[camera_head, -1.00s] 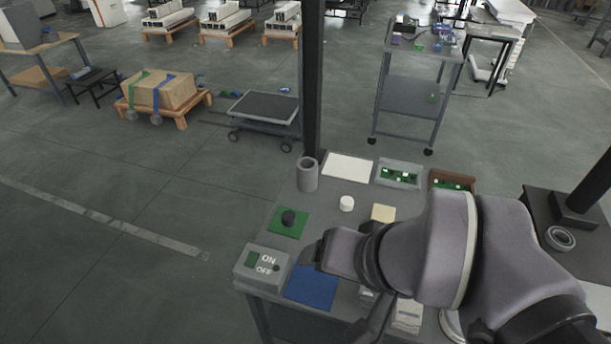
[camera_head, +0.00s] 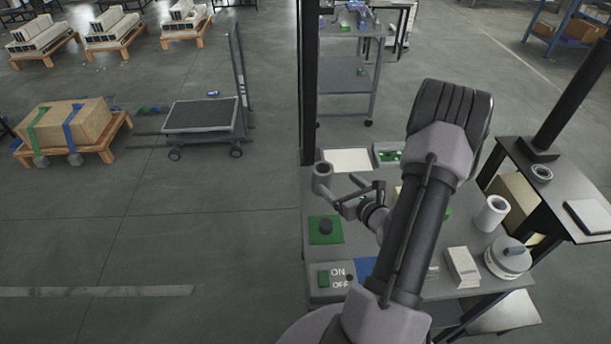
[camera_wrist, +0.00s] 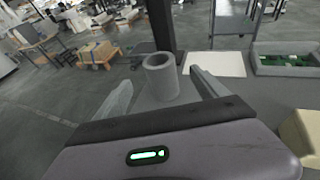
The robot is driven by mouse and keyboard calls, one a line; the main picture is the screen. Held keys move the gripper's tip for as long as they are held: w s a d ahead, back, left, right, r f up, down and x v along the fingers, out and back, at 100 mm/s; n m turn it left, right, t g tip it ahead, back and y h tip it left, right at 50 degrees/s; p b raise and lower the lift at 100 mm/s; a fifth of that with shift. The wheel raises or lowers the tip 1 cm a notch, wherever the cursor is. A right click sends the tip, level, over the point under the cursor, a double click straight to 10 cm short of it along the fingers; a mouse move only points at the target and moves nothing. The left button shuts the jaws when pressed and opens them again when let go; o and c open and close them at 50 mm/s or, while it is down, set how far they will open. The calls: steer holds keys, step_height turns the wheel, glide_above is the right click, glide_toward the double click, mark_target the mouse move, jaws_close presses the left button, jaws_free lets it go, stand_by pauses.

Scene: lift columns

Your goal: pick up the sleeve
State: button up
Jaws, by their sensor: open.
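The sleeve (camera_head: 322,174) is a grey, upright hollow cylinder at the back left corner of the workbench, next to the dark post. In the wrist view the sleeve (camera_wrist: 162,80) stands upright with its open top showing, between the lines of my two fingers. My gripper (camera_head: 342,188) is open and empty, its fingers pointing at the sleeve from the right and front. The sleeve appears just beyond the fingertips; I cannot tell whether either finger touches it.
A dark post (camera_head: 309,80) rises behind the sleeve. A white sheet (camera_head: 347,161) and a bin of green boards (camera_head: 387,154) lie to its right. A green pad with a black knob (camera_head: 326,228) and an ON/OFF box (camera_head: 332,281) are in front. A white roll (camera_head: 490,213) stands farther right.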

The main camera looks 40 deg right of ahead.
mark_target(319, 167)
steer(key=b+x, duration=0.3)
steer(key=x, duration=1)
steer(key=shift+w, duration=0.3)
steer(key=c, duration=1.7)
steer(key=shift+o, duration=0.2)
steer(key=r, duration=0.1)
steer(key=r+p, duration=0.2)
steer(key=r, duration=0.1)
steer(key=shift+s, duration=0.3)
steer(key=d+f+p+v, duration=0.1)
steer(key=p+v, duration=0.3)
steer(key=v, duration=1.2)
steer(key=shift+s+d, duration=0.2)
steer(key=shift+s, duration=0.15)
steer(key=shift+w, duration=0.1)
